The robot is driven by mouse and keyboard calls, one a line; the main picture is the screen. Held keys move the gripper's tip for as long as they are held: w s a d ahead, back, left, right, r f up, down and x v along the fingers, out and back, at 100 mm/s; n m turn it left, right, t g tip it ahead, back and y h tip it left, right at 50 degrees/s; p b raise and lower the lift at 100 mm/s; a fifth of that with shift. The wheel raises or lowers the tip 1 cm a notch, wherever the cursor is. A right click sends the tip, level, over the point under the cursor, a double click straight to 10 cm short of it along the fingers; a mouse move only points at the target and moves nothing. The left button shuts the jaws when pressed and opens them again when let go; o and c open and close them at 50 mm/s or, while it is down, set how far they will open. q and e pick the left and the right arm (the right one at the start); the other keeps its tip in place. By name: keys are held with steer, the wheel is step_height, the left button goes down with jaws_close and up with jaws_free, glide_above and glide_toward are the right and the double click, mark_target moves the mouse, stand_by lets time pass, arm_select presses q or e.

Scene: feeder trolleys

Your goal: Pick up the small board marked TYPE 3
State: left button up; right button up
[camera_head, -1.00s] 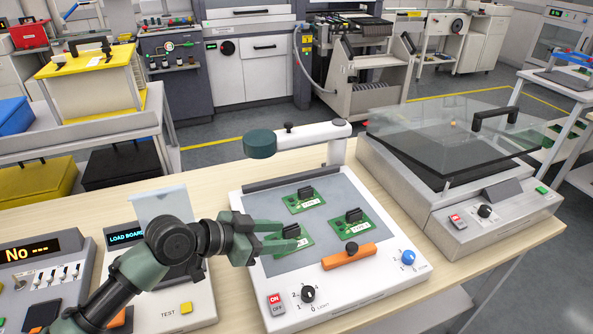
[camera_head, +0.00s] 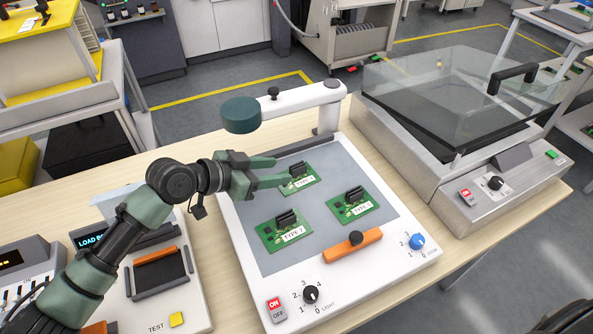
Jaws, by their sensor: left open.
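Three small green boards with black connectors lie on the grey plate of a white inspection unit (camera_head: 408,255). The front-left board (camera_head: 268,236) has a label that seems to read TYPE 2. The right board (camera_head: 340,210) and the rear board (camera_head: 298,186) also carry TYPE labels, but their numbers are too small to read surely. My left gripper (camera_head: 281,171) is open and empty. Its fingers point right, with their tips at the left side of the rear board's connector, partly covering that board. I cannot tell their height above it. My right gripper is not in view.
A green-black round head on a white arm (camera_head: 300,100) reaches over the unit's back edge. An orange bar (camera_head: 352,248) lies at the plate's front. A glass-lidded machine (camera_head: 450,100) stands right; a LOAD BOARD tester (camera_head: 195,310) stands left.

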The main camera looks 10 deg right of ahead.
mark_target(291, 169)
arm_select(q)
steer(key=x, duration=0.4)
steer(key=shift+s+d+p, duration=0.1)
steer(key=shift+d+p, duration=0.2)
steer(key=shift+d, duration=0.05)
steer(key=shift+f, duration=0.1)
steer(key=shift+c, duration=0.3)
jaws_close()
